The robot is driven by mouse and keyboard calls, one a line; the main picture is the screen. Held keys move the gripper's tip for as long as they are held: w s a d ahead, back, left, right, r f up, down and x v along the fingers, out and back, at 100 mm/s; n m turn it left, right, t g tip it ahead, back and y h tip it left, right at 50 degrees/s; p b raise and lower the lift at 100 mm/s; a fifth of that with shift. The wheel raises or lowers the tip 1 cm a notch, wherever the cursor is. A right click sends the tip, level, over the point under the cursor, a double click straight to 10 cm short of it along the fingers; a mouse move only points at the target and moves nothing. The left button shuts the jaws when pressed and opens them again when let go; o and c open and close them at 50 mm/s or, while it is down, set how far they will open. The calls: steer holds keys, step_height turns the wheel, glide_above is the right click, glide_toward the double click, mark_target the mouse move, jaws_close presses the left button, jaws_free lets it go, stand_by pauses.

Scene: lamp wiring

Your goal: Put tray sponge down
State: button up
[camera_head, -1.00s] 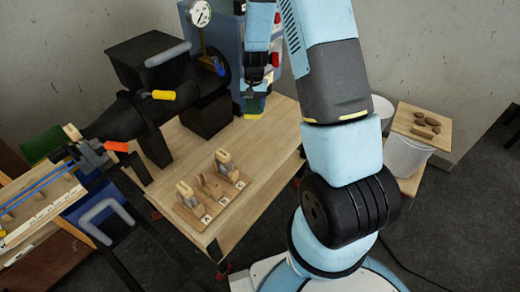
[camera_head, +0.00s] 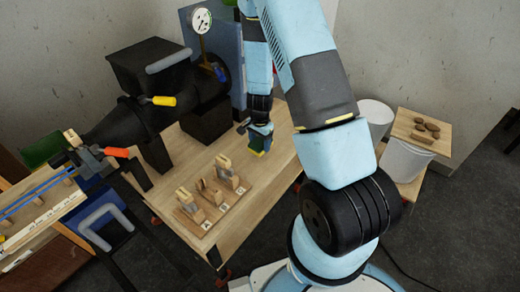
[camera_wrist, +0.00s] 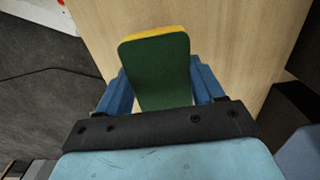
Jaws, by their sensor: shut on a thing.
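The sponge, green with a yellow layer, shows in the wrist view (camera_wrist: 160,75) between the two blue fingers of my gripper (camera_wrist: 160,88). My gripper is shut on it. In the head view the sponge (camera_head: 256,150) hangs below my gripper (camera_head: 260,138), over the right part of the light wooden table (camera_head: 262,185). I cannot tell whether its lower edge touches the tabletop. No tray shows clearly under the sponge.
A wooden rack (camera_head: 212,205) with several upright wooden pieces stands left of and nearer than the sponge. A black machine (camera_head: 150,75) with a gauge (camera_head: 200,20) stands behind at the left. A white bucket (camera_head: 404,158) with a board (camera_head: 420,132) is at the right. Bare tabletop surrounds the sponge.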

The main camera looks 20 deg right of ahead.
steer(key=shift+f, duration=2.05)
steer(key=o, duration=1.1)
